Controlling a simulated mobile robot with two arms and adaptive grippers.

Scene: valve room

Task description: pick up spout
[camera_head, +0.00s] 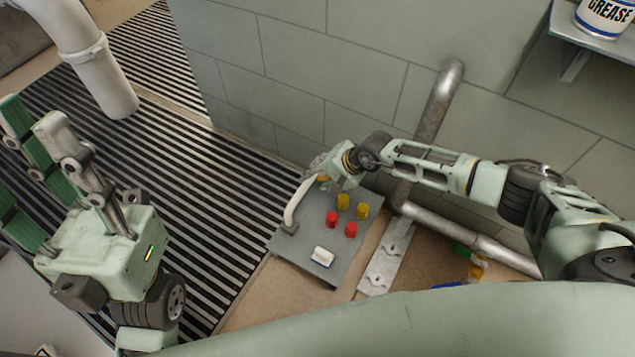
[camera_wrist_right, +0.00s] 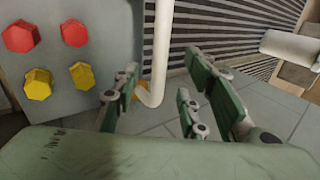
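The spout (camera_head: 295,203) is a white curved tube at the left edge of a grey panel (camera_head: 288,245). In the right wrist view the spout (camera_wrist_right: 162,45) runs down between my spread fingers and bends toward an orange-yellow end (camera_wrist_right: 140,91). My right gripper (camera_wrist_right: 162,93) is open and empty, with fingers on both sides of the spout; contact cannot be made out. In the head view my right gripper (camera_head: 325,172) is above the panel's back left corner, and its fingers are partly hidden. My left gripper (camera_head: 38,150) is open and empty at the left, far from the spout.
The panel carries red knobs (camera_head: 351,229), yellow knobs (camera_head: 343,201) and a small white block (camera_head: 322,257). A block wall (camera_head: 300,75) and a metal pipe (camera_head: 440,100) stand behind. A grease can (camera_head: 603,18) sits on a shelf at upper right. Striped grating (camera_head: 215,190) lies left.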

